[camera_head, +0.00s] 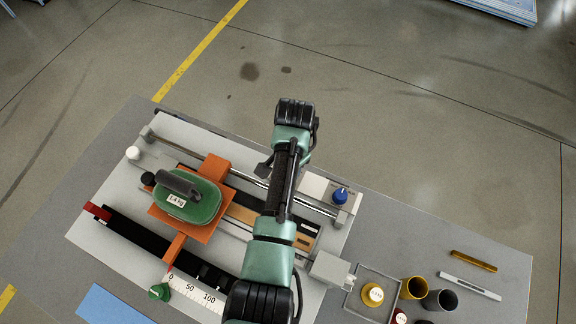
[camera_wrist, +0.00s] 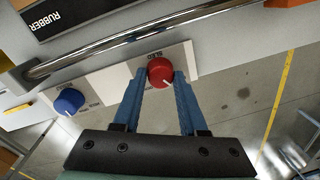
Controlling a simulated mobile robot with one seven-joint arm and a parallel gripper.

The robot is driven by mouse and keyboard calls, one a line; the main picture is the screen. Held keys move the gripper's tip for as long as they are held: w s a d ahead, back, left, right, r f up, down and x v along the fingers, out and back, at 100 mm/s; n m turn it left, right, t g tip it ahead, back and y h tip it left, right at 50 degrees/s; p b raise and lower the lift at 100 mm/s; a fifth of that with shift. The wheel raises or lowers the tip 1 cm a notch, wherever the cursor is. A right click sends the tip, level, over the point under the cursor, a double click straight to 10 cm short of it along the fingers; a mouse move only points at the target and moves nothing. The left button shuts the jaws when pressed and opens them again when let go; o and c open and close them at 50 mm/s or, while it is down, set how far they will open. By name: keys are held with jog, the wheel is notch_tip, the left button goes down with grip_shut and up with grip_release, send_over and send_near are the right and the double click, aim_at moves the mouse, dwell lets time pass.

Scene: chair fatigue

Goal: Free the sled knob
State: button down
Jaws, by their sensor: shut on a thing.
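The red sled knob (camera_wrist: 160,69) sits on a pale panel (camera_wrist: 120,82) under a small label that reads SLED; a white mark on it points down and right. My gripper (camera_wrist: 160,80) has its two blue fingers on either side of the knob and is shut on it. In the head view my arm hides the knob and the fingers. The orange sled (camera_head: 216,168) sits on the rails and carries a green weight (camera_head: 190,203) with a black handle.
A blue knob (camera_wrist: 69,101) is on the same panel, also in the head view (camera_head: 340,195). A chrome rail (camera_wrist: 130,39) runs close by the knobs. At the right are a yellow knobbed weight (camera_head: 372,294) in a tray, cups (camera_head: 414,288) and bars (camera_head: 470,286).

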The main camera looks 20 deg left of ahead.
jog(key=shift+n, duration=1.1)
jog(key=shift+c, duration=2.2)
grip_release()
